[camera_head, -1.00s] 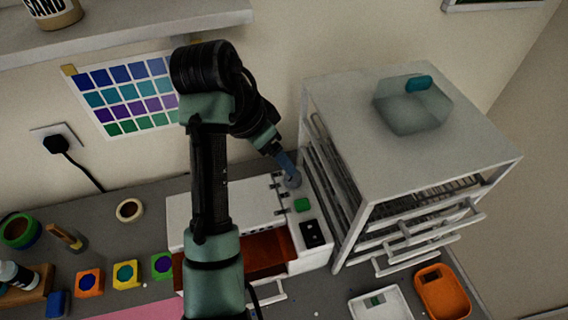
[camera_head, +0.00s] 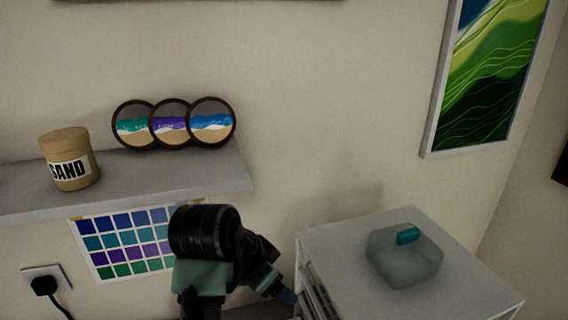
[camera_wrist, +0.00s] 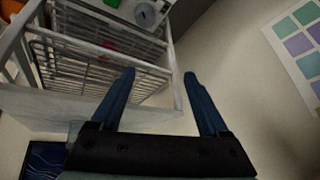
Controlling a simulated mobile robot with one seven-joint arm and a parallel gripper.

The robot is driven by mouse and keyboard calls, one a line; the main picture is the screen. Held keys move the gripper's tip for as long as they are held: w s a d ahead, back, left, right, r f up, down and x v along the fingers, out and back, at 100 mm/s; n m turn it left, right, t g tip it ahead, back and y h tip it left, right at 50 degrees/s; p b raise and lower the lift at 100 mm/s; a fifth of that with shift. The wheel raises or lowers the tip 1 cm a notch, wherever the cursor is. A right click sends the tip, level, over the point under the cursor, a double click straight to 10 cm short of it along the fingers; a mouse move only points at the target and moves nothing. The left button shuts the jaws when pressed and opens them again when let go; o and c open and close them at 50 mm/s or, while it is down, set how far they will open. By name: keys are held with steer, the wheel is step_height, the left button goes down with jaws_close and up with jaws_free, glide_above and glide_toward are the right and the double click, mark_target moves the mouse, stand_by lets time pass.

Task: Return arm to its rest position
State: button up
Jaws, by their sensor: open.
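My gripper (camera_wrist: 152,98) shows in the wrist view with its two blue fingers spread apart and nothing between them. Behind the fingers is the white wire rack (camera_wrist: 95,65), seen at an odd tilt. In the head view my arm rises at the bottom middle, left of the white rack cabinet (camera_head: 462,276).
A translucent container with a teal piece (camera_head: 405,252) sits on the cabinet top. A shelf (camera_head: 130,195) holds a sand jar (camera_head: 70,160) and several round beach pictures (camera_head: 172,122). A colour chart (camera_head: 125,243) hangs below, near a plugged socket (camera_head: 45,283).

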steer(key=w+d+r+n+t+b, duration=0.1)
steer(key=d+r+n+t, duration=0.1)
steer(key=r+t, duration=0.65)
steer(key=w+d+r+n+t, duration=0.2)
steer(key=r+t, duration=0.1)
steer(key=r, duration=1)
steer(key=s+a+r+n+t+y, duration=0.1)
steer(key=s+r+n+t+y, duration=0.2)
steer(key=s+r+t, duration=0.7)
steer(key=s+r+n, duration=0.2)
steer(key=s+r, duration=0.5)
steer(key=r, duration=0.2)
steer(key=shift+a+r+t+b, duration=0.2)
steer(key=shift+a+t+b, duration=0.1)
steer(key=shift+t+b, duration=0.05)
